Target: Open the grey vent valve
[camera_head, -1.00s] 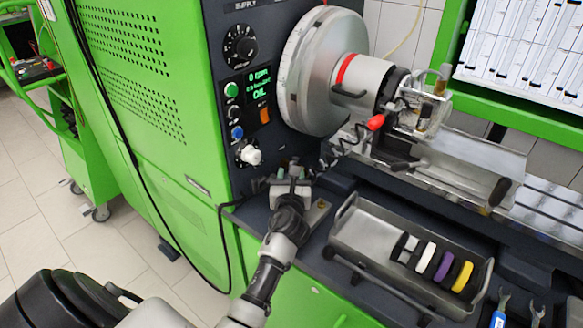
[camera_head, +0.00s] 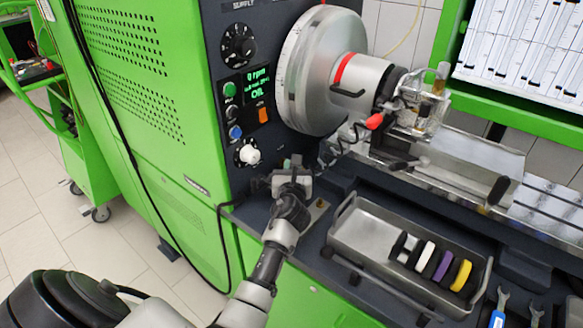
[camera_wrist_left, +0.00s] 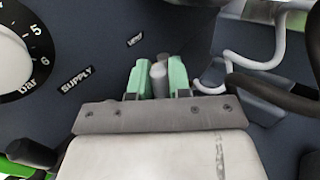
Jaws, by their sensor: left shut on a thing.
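The grey vent valve (camera_wrist_left: 159,78) shows in the left wrist view as a small grey stub, below the small VENT label (camera_wrist_left: 134,40) on the dark panel. My left gripper (camera_wrist_left: 159,88) has its two green-padded fingers on either side of it and is shut on it. In the head view my left gripper (camera_head: 292,165) is at the lower part of the machine's dark front panel. There the gripper hides the valve. How far the valve is turned cannot be told. My right gripper is not in view.
A white knob (camera_head: 249,154) sits just up and left of my left gripper. A coiled black cable and pipe fittings are close on its right. A metal tray (camera_head: 345,235) with coloured discs stands to the right. The big round chuck (camera_head: 318,75) is above.

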